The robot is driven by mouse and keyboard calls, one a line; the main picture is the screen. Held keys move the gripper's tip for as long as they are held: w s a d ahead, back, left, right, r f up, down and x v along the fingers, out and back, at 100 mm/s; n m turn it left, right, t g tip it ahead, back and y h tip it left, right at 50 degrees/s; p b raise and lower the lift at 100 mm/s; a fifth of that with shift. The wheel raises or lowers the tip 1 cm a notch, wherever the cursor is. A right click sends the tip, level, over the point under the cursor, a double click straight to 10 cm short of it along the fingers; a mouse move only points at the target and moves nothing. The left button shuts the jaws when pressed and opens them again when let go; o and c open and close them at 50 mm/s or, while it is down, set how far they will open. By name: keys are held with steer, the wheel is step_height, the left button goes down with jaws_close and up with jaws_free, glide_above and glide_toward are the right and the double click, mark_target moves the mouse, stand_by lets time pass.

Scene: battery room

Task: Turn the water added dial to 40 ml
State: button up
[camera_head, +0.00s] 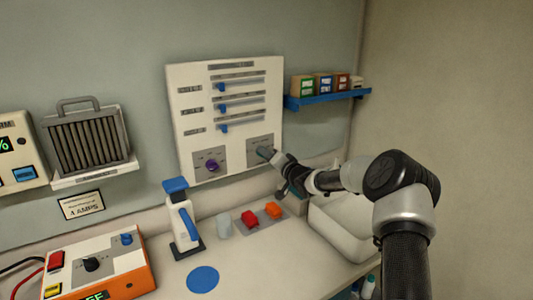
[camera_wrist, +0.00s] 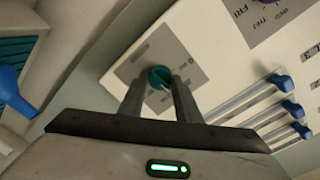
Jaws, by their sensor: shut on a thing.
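The wall panel (camera_head: 225,115) carries a teal dial (camera_head: 262,152) on a grey plate at its lower right, which I take for the water added dial. My gripper (camera_head: 273,157) reaches it from the right. In the wrist view the teal dial (camera_wrist: 159,75) sits between the two fingertips of my gripper (camera_wrist: 160,84), which are shut on it. A light pointer mark shows on the dial's face. The scale print around it is too small to read, so I cannot tell its setting.
A purple dial (camera_head: 212,166) is left of the teal dial, with three blue-knobbed sliders (camera_head: 222,108) above. A blue shelf (camera_head: 325,98) with small boxes is to the right. Below stand red (camera_head: 250,218) and orange (camera_head: 273,210) pieces and a white basin (camera_head: 345,225).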

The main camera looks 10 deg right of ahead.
steer(key=m+p, duration=0.2)
steer(key=m, duration=0.3)
steer(key=shift+r+m+y, duration=0.15)
steer(key=shift+m+y, duration=0.15)
stand_by(0.5)
steer(key=o, duration=1)
steer(key=b+v, duration=0.1)
steer(key=v, duration=1.6)
steer(key=shift+s+d+r, duration=0.1)
steer(key=shift+s+r, duration=0.05)
